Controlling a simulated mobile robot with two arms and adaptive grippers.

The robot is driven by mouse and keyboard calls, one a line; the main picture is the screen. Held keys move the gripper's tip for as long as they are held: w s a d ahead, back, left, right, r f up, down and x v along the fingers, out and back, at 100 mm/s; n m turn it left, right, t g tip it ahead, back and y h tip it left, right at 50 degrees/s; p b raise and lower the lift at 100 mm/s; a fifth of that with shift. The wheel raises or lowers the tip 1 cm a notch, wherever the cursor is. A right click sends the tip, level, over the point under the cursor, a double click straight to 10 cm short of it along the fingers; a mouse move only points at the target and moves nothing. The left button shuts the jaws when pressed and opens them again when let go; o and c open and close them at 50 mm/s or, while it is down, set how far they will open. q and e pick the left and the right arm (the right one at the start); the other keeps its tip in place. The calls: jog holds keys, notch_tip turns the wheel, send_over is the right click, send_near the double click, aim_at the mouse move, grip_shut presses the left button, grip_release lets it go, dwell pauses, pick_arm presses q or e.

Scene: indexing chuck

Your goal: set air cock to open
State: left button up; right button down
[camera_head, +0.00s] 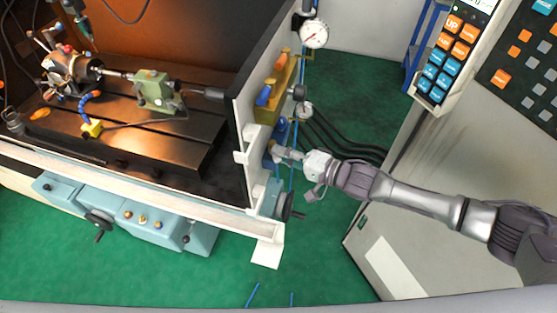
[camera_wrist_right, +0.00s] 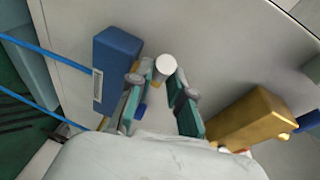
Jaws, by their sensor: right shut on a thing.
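My right gripper (camera_head: 284,152) reaches in from the right to the outer side of the white machine wall, just below a brass block. In the right wrist view its two teal-padded fingers (camera_wrist_right: 158,88) are closed around a small part at the air cock (camera_wrist_right: 165,68), whose pale round end shows between the fingertips. A bit of yellow and blue shows between the fingers; the handle's exact angle is hidden by them. A blue block (camera_wrist_right: 117,62) with a white label is beside the left finger. My left gripper is in neither view.
A brass block (camera_wrist_right: 245,118) is right of the fingers; the brass manifold (camera_head: 268,103) carries orange and blue handles. Pressure gauges (camera_head: 314,34) and hoses (camera_head: 340,147) are close by. A grey cabinet (camera_head: 445,150) with a keypad stands right. Green floor is clear below.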

jog(key=shift+w+d+f+n+g+y+b, duration=0.1)
jog(key=shift+w+d+n+g+b, duration=0.4)
jog(key=shift+n+g+b, duration=1.95)
jog(key=shift+w+d+f+n+g+y+b, duration=0.15)
jog(key=shift+w+n+g+b, duration=0.95)
jog(key=shift+g+b, duration=2.3)
jog(key=shift+w+d+r+n+g+y+b, duration=0.1)
jog(key=shift+w+d+n+g+b, duration=0.2)
jog(key=shift+n+g+b, duration=2.7)
jog(key=shift+m+t+b, duration=0.75)
jog(key=shift+t+b, duration=0.05)
jog(key=shift+t, duration=0.05)
jog(key=c, duration=1.4)
grip_release()
jog(key=shift+o, duration=0.3)
